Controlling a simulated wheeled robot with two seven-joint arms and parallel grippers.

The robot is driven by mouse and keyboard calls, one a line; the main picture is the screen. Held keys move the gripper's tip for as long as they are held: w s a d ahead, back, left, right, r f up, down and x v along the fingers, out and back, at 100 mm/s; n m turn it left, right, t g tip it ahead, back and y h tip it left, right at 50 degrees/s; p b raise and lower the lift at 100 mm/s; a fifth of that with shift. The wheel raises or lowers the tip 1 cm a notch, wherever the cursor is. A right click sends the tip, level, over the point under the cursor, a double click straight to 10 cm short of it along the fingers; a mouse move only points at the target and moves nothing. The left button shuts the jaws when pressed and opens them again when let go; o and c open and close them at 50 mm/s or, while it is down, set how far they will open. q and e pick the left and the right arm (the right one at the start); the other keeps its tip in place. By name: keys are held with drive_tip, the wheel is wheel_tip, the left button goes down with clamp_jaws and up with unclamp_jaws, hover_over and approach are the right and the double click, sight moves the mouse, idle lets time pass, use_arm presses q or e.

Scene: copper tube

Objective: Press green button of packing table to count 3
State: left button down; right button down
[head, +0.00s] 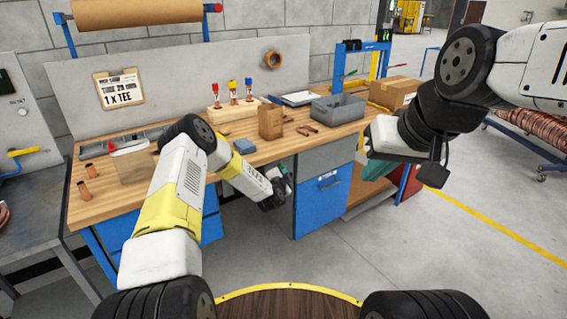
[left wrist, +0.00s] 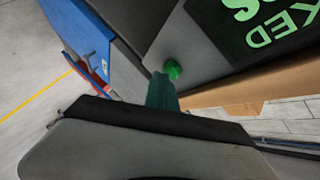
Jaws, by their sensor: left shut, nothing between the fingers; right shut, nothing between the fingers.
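The green button (left wrist: 172,69) shows in the left wrist view on the grey front of the packing table (head: 120,200), beside a black display (left wrist: 262,25) with green lettering. The display's digit is cut off and hard to read. My left gripper (head: 285,177) is at the table's front edge in the head view. In the left wrist view its teal fingers (left wrist: 162,92) are shut and empty, with their tip right by the button; I cannot tell whether they touch. My right gripper (head: 383,140) is shut and empty in front of the table's right end, its fingers hard to make out.
A blue drawer cabinet (head: 322,198) stands below.

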use_arm(q)
drive_tip(key=shift+s+d, duration=0.35)
drive_tip(key=shift+s, duration=0.15)
drive_tip(key=shift+s+d, duration=0.75)
drive_tip(key=shift+s, duration=0.3)
drive_tip(key=shift+s+d, duration=0.75)
drive_tip(key=shift+s, duration=0.25)
idle(1.1)
drive_tip(key=s+n+t, duration=0.1)
drive_tip(key=s+d+n+t, duration=0.2)
drive_tip(key=n+t, duration=0.1)
drive_tip(key=shift+d+f+h, duration=0.1)
drive_tip(key=shift+f+h, duration=0.15)
drive_tip(key=shift+h, duration=0.15)
drive_tip(key=w+a, duration=0.5)
drive_tip(key=w, duration=0.2)
idle(0.6)
